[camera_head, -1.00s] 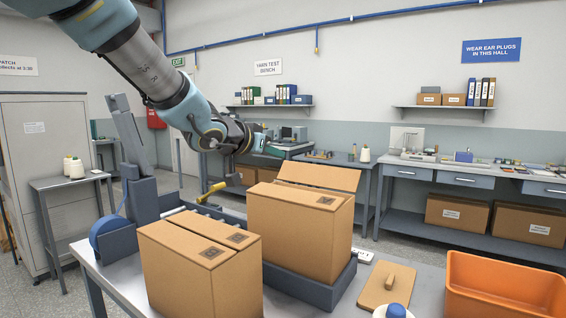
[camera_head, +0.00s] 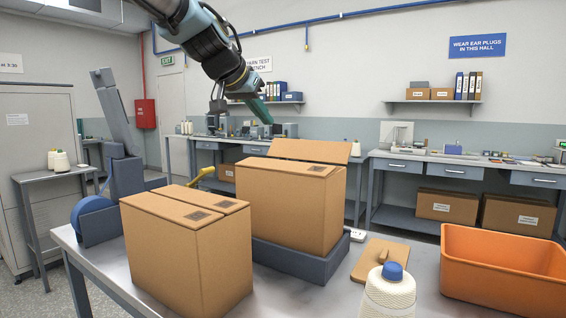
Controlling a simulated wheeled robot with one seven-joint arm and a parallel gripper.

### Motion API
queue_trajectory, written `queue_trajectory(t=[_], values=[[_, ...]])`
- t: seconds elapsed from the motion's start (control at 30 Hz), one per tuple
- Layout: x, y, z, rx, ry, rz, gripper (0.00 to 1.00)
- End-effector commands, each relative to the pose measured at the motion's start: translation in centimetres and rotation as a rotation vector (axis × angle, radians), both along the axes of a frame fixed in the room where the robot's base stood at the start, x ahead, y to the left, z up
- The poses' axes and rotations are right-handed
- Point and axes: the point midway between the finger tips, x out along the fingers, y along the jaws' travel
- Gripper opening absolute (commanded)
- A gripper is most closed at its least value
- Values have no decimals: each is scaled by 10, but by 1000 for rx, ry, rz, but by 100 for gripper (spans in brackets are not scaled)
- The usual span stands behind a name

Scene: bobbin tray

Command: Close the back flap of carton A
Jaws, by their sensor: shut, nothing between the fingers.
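A brown carton (camera_head: 285,207) with its back flap (camera_head: 310,150) raised sits in a blue-grey tray (camera_head: 290,258) on the bench; the rest of its top lies flat. A second brown carton (camera_head: 180,250) stands in front of it to the left, its top flaps down. I cannot read which carton is A, but only the one in the tray shows a raised back flap. My gripper (camera_head: 267,116) is shut and empty. In the picture it is above and left of the raised flap, apart from it, pointing down and right.
A thread cone (camera_head: 388,300) with a blue top, a wooden board with a handle (camera_head: 380,258) and an orange bin (camera_head: 500,240) are right of the cartons. A blue-grey machine with an upright (camera_head: 115,150) stands to the left. A yellow part (camera_head: 202,174) shows behind the front carton.

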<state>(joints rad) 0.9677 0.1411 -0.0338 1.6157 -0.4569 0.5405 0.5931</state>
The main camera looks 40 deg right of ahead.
Motion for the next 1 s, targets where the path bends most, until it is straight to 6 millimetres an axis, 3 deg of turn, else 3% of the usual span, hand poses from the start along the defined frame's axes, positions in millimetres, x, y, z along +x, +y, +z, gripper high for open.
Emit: queue_trajectory(t=[0.23,0.63,0.8,1.0], values=[[0,-18,-10,1,7,-16,0],[17,-79,-59,2,8,-14,0],[18,-81,-86,0,7,-12,0],[19,-82,-99,-1,7,-12,0]])
